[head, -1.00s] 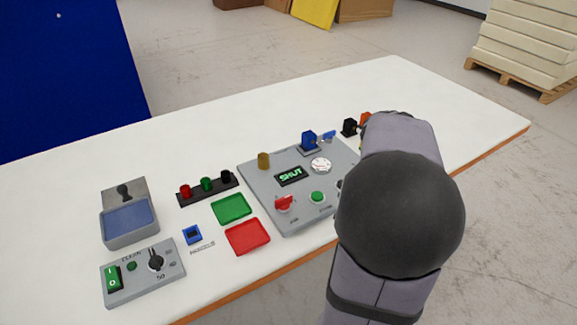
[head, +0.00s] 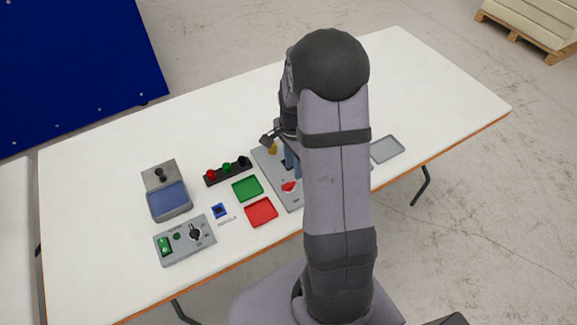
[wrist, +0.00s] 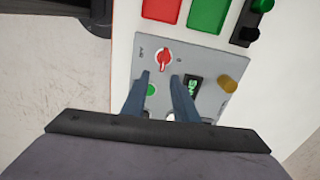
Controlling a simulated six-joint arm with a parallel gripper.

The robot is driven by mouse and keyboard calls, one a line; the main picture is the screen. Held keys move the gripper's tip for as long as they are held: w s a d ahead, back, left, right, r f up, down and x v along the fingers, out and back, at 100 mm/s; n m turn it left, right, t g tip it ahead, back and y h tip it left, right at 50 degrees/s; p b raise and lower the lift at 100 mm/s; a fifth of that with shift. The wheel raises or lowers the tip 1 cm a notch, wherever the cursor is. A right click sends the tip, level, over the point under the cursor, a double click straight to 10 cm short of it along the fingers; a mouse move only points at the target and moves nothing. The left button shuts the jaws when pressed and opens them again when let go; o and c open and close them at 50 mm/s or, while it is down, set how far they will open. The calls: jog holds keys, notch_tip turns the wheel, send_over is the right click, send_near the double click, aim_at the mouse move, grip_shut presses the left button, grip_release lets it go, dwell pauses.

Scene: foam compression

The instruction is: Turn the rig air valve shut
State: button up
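The grey rig panel (head: 270,178) is partly hidden behind my arm in the head view. It also shows in the wrist view (wrist: 205,60). A red turning knob (wrist: 163,59) with a pale pointer sits on it, and shows in the head view (head: 288,186) too. I cannot read its small labels. My gripper (wrist: 160,77) is open and empty, pointing down over the panel. Its fingertips appear just short of the red knob, with a green button (wrist: 151,89) between the fingers.
A brass knob (wrist: 227,83) stands near the display. Green (head: 247,188) and red (head: 261,211) trays lie left of the panel, with a rack of coloured knobs (head: 228,170) behind them. A grey control box (head: 184,240) is further left. The table's right side is largely clear.

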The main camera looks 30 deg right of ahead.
aim_at(289, 183)
jog(key=shift+w+a+r+m, duration=0.1)
jog(key=shift+w+a+m, duration=0.05)
jog(key=shift+a, duration=0.25)
jog(key=shift+w+a+r+m, duration=0.1)
jog(key=shift+a+m, duration=0.05)
jog(key=shift+a, duration=0.25)
jog(key=shift+f, duration=0.1)
jog(key=shift+f, duration=0.1)
jog(key=shift+f+p, duration=1.05)
jog(key=shift+f, duration=2.5)
grip_shut()
